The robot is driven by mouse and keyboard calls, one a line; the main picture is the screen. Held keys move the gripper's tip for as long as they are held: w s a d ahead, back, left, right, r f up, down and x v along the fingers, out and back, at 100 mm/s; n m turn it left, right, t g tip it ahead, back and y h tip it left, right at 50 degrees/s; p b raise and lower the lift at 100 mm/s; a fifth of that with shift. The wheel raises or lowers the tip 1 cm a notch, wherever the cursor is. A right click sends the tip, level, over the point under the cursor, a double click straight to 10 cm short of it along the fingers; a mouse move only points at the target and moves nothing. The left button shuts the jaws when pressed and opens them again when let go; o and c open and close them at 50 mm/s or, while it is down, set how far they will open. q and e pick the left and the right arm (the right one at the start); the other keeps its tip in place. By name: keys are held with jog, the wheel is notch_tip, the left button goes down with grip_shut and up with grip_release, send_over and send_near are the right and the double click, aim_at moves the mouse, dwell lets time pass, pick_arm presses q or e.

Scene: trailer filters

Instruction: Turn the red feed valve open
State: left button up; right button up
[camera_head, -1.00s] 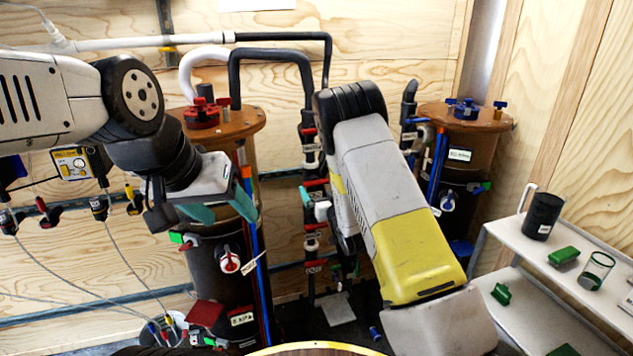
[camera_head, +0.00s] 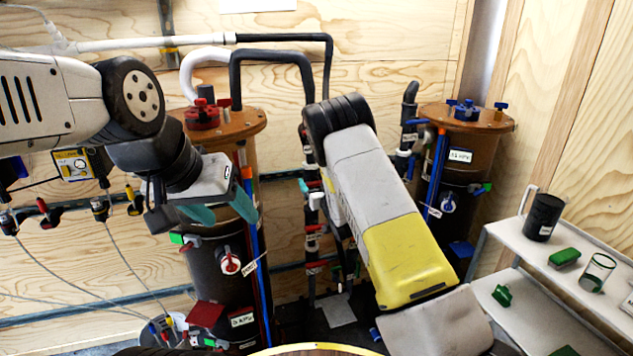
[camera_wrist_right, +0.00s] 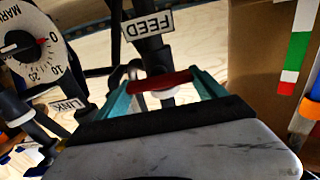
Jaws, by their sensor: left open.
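The red feed valve handle (camera_wrist_right: 160,82) shows in the right wrist view below an upside-down FEED label (camera_wrist_right: 148,25), on a dark pipe. My right gripper (camera_wrist_right: 163,84) has its two teal fingers apart, with the handle lying between their tips. The handle spans almost from finger to finger; I cannot tell whether both touch it. In the head view my right forearm hides most of this gripper, and the handle cannot be made out clearly there. My left gripper (camera_head: 222,212) is open and empty in front of the left brown filter column (camera_head: 215,260).
A white dial (camera_wrist_right: 32,47) and a LINK label (camera_wrist_right: 68,105) are left of my right gripper in the wrist view. A second brown column (camera_head: 470,175) stands right of the pipes.

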jog(key=shift+n, duration=0.4)
jog(key=shift+c, duration=0.3)
jog(key=n, duration=0.3)
jog(key=shift+a, duration=0.1)
jog(key=n, duration=0.4)
jog(key=shift+a+f+n, duration=0.1)
jog(key=shift+f+n, duration=0.05)
jog(key=shift+n, duration=0.15)
jog(key=n, duration=0.5)
jog(key=shift+s+f, duration=0.1)
jog(key=shift+f, duration=0.05)
jog(key=shift+f+n, duration=0.1)
jog(key=shift+n, duration=2.1)
jog(key=o, duration=1.3)
